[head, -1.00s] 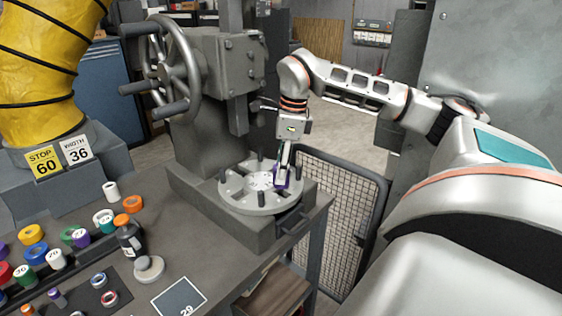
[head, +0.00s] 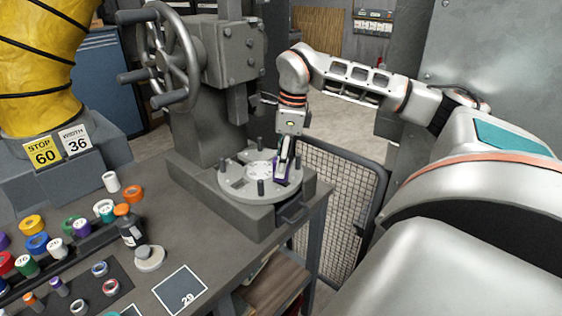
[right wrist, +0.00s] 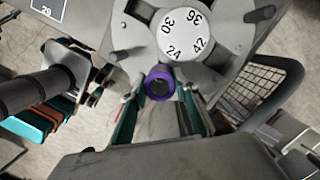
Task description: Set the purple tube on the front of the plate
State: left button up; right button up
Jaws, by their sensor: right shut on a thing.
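My right gripper (head: 283,172) is shut on the purple tube (head: 279,180), over the right part of the round grey plate (head: 235,189). In the right wrist view the purple tube (right wrist: 159,84) shows its open end and dark bore between the fingers. It sits beside the white number disc (right wrist: 183,34), which reads 36, 30, 24 and 42. Dark upright pegs (head: 261,187) stand around the plate. I cannot tell whether the tube touches the plate or surrounds a peg. My left gripper is not in view.
A grey press column with a handwheel (head: 172,58) rises behind the plate. Several coloured rolls and a dark bottle (head: 131,228) stand on the bench at left. A card marked 29 (head: 180,290) lies in front. A mesh guard (head: 338,200) stands at right.

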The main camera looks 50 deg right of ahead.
jog(key=shift+f, duration=0.6)
jog(key=o, duration=1.3)
jog(key=r, duration=0.4)
jog(key=s+r, duration=0.1)
jog(key=r, duration=0.3)
jog(key=d+r, duration=0.1)
jog(key=r, duration=0.3)
jog(key=shift+s+d, duration=0.1)
jog(key=shift+s, duration=0.1)
